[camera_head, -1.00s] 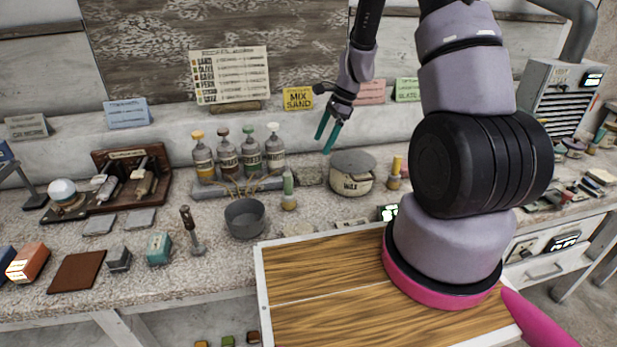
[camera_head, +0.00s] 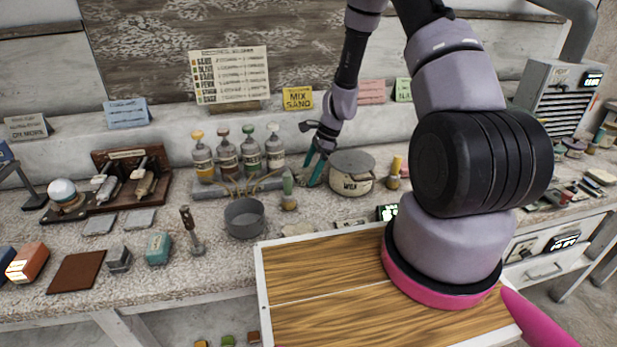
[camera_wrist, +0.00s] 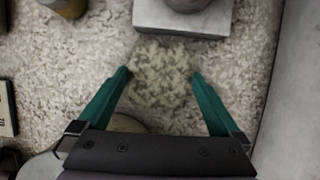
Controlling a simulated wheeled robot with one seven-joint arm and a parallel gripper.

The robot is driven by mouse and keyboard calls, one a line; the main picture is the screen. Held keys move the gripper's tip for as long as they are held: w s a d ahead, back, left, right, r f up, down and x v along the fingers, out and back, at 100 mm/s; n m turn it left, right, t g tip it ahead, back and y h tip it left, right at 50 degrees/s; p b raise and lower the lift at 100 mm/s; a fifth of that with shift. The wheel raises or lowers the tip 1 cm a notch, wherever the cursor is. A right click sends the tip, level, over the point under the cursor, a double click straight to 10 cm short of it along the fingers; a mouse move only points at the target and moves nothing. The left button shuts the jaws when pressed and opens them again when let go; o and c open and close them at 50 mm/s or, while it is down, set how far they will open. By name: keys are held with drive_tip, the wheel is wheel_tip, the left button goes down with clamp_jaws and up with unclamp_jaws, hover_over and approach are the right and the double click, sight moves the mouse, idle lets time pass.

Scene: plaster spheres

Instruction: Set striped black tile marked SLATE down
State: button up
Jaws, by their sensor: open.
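My gripper (camera_head: 313,178) is down near the bench top, just left of the lidded pot marked WAX (camera_head: 350,184). In the wrist view its two teal fingers (camera_wrist: 160,76) are spread apart with no tile between them. A rough, pale yellow-green clump or patch (camera_wrist: 160,78) shows between and beyond the fingertips; I cannot tell whether they touch it. I cannot make out a striped black tile marked SLATE in either view. Two plain grey slabs (camera_head: 98,225) and (camera_head: 139,218) lie on the left of the bench, with no readable marking.
A rack of bottles (camera_head: 237,185) stands left of my gripper; a pale block (camera_wrist: 183,17) shows ahead in the wrist view.

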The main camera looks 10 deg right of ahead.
clamp_jaws()
drive_tip(key=shift+r, duration=0.15)
